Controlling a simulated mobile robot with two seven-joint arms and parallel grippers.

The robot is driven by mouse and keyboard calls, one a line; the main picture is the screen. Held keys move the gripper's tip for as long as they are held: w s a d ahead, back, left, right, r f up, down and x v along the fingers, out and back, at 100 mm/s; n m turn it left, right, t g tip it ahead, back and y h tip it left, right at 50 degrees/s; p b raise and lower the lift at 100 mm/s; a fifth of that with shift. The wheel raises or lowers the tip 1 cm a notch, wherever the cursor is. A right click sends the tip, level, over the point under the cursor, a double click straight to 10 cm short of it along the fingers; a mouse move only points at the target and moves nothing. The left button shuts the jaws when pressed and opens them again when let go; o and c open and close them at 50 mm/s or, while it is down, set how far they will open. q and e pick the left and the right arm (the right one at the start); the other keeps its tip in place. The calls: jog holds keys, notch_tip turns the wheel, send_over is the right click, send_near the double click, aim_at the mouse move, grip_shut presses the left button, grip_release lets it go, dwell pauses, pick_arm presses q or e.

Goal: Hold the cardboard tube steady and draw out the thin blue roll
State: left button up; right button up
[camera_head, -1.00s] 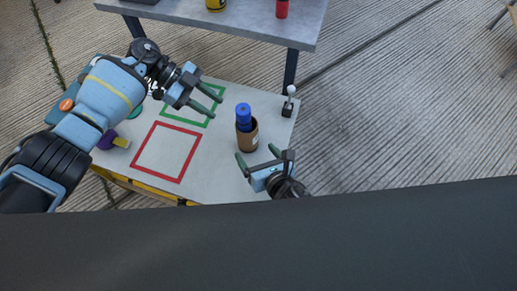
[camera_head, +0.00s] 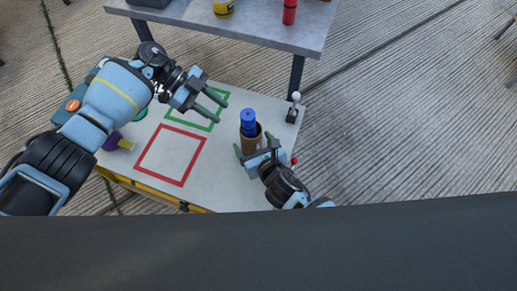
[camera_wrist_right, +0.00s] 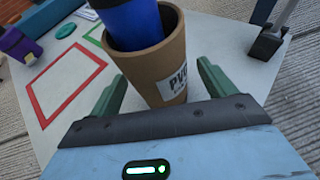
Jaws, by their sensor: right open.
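The brown cardboard tube (camera_head: 250,144) stands upright on the white tabletop, with the blue roll (camera_head: 248,121) sticking out of its top. In the right wrist view the tube (camera_wrist_right: 158,62) carries a printed white label, and the blue roll (camera_wrist_right: 133,22) sits inside its rim. My right gripper (camera_head: 256,151) is open, its green fingers on either side of the tube's near side; in the wrist view the fingers (camera_wrist_right: 159,90) show a gap around the tube. My left gripper (camera_head: 214,105) is open and empty above the green square, left of the tube.
A red square outline (camera_head: 171,155) and a green square outline (camera_head: 197,108) mark the tabletop. A joystick (camera_head: 294,108) stands at the right edge. A purple and yellow object (camera_head: 117,142) lies at the left. A grey table (camera_head: 270,32) stands behind.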

jog(key=shift+x, duration=0.9)
jog(key=c, duration=1.4)
